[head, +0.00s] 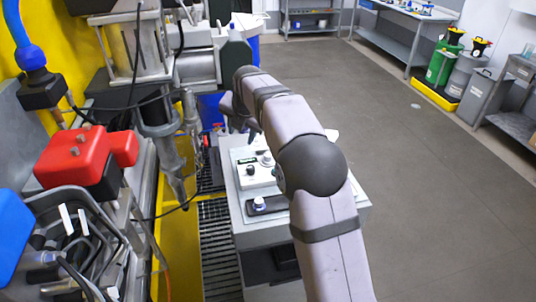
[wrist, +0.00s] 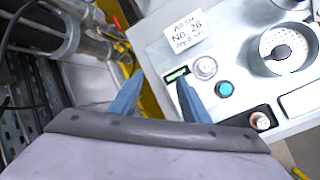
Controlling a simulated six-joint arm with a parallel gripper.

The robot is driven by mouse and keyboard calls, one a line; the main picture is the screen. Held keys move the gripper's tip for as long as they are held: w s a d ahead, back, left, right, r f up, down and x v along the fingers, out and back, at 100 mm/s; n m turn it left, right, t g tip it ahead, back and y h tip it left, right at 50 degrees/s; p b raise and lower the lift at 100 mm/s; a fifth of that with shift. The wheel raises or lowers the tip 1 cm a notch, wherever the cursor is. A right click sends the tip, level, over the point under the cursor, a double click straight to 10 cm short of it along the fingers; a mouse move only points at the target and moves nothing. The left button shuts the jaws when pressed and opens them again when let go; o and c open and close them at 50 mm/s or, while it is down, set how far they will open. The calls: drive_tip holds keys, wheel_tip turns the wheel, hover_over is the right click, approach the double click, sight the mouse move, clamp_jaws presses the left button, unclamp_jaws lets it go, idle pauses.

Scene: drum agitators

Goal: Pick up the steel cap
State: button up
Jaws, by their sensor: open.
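A small round silvery piece (wrist: 260,120), which looks like the steel cap, sits in a dark tray on the grey bench at the lower right of the wrist view. In the head view the cap (head: 260,202) shows on the tray, near the bench's front. My gripper (wrist: 158,98) is open, its two blue-grey fingers apart with nothing between them. The cap lies to the right of the fingers, apart from them. In the head view my gripper (head: 241,125) is beyond the cap, near the bench's far end, partly hidden by my arm.
A white instrument (wrist: 205,67) with a silvery knob, small display and teal button stands between the fingers and cap. A white round holed part (wrist: 283,50) and a label card (wrist: 188,29) lie beyond. Machinery with a red block (head: 75,157) crowds the left; floor is clear right.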

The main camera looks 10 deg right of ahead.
drive_tip(key=shift+s+d+f+n+g+h, duration=0.3)
drive_tip(key=shift+d+f+n, duration=0.5)
drive_tip(key=shift+d, duration=0.45)
drive_tip(key=shift+s+d+f+n+g+h, duration=0.25)
drive_tip(key=shift+d+f+n, duration=0.5)
drive_tip(key=shift+d, duration=0.45)
drive_tip(key=shift+s+d+f+n+g+h, duration=0.3)
drive_tip(key=shift+d+f+n, duration=0.45)
drive_tip(key=shift+d, duration=0.5)
drive_tip(key=p+x, duration=0.3)
drive_tip(key=shift+f, duration=0.3)
drive_tip(key=shift+w+d+f, duration=0.1)
drive_tip(key=shift+w+f, duration=0.1)
drive_tip(key=shift+f, duration=0.5)
drive_tip(key=c, duration=0.9)
drive_tip(key=shift+c, duration=0.4)
drive_tip(key=shift+r, duration=0.1)
